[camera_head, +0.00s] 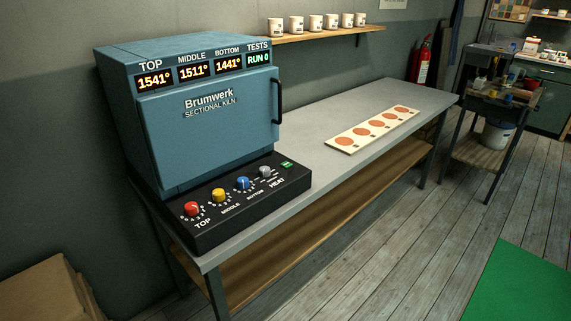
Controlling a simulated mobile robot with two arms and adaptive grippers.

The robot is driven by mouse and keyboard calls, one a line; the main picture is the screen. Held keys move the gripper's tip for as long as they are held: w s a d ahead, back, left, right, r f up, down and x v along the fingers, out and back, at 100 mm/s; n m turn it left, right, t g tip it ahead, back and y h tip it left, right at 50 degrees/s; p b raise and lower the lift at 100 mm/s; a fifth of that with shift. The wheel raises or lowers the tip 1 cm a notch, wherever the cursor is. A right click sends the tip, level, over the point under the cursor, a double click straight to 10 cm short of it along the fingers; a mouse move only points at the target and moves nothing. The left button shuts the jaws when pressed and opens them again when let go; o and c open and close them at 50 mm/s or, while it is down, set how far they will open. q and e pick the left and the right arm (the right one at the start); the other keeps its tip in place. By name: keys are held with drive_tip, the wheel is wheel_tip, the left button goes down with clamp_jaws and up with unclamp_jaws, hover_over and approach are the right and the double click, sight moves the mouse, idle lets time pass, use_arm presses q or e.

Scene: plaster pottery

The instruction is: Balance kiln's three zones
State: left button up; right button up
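The blue Brumwerk sectional kiln (205,130) stands at the left end of a grey-topped bench, its door shut. Its displays read TOP 1541° (154,79), MIDDLE 1511° (194,70), BOTTOM 1441° (229,62) and TESTS "RUN 0" (258,57). A black control panel (250,203) in front carries a red TOP knob (191,209), a yellow MIDDLE knob (218,195), a blue BOTTOM knob (243,183), a grey knob (265,171) near the word HEAT, and a small green button (287,164). Neither gripper is in view.
A pale board with several terracotta discs (374,129) lies on the bench (300,120). White mugs (315,23) line a wall shelf above. A fire extinguisher (421,62), a cart (478,155) and a green mat (520,290) are at right. A cardboard box (45,285) is lower left.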

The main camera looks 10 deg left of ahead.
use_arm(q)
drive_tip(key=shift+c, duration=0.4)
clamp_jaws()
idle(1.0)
